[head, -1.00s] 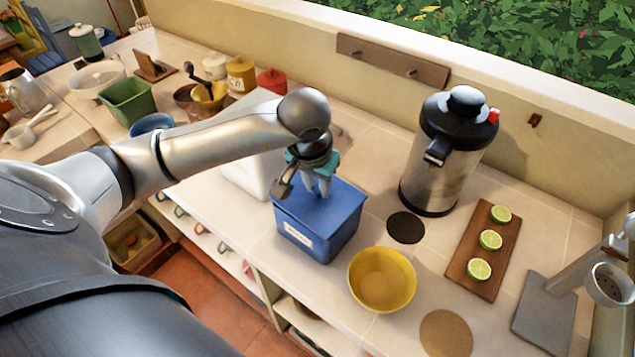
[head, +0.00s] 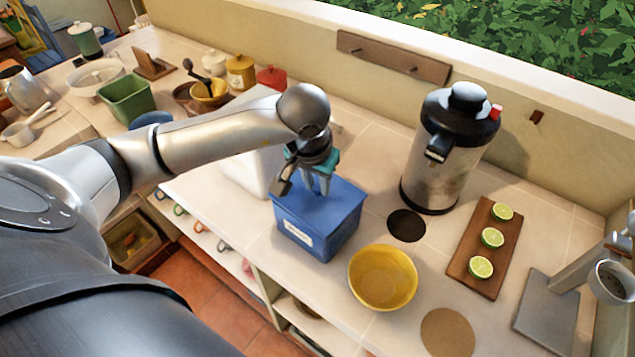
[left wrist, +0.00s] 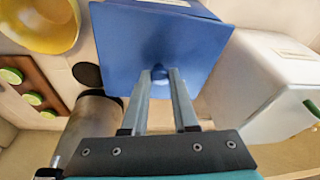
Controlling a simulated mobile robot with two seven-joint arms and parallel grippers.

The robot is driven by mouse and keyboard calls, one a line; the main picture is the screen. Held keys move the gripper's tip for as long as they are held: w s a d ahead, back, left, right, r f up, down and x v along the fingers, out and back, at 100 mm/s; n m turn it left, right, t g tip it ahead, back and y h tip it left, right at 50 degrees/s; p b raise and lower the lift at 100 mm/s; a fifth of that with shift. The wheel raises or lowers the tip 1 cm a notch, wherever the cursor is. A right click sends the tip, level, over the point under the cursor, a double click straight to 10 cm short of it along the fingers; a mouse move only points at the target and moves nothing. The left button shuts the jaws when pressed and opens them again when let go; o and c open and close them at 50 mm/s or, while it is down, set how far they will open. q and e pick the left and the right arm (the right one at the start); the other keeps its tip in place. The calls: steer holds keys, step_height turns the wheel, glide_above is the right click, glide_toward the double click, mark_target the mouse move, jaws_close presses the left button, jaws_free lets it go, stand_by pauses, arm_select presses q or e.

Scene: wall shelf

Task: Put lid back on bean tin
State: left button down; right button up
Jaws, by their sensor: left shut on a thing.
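The blue bean tin (head: 318,238) stands on the counter with a pale label on its front. Its blue lid (head: 340,200) lies over the tin's top and looks roughly in line with it. I cannot tell whether it sits fully down. My left gripper (head: 319,190) points down from above and is shut on the lid's small knob. In the left wrist view the two fingers straddle the knob on the lid (left wrist: 125,62). My right gripper is not in view.
A yellow bowl (head: 382,290) stands close to the right of the tin. A steel urn (head: 430,175), a dark round mat (head: 406,225) and a board (head: 470,270) with limes are farther right. A white container (head: 248,172) stands close on the left.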

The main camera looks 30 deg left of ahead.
arm_select(q)
steer(key=shift+f+b, duration=0.2)
steer(key=shift+b, duration=0.8)
stand_by(1.8)
steer(key=shift+c, duration=0.6)
jaws_free()
steer(key=shift+r+p, duration=1.95)
steer(key=shift+r, duration=1.55)
jaws_close()
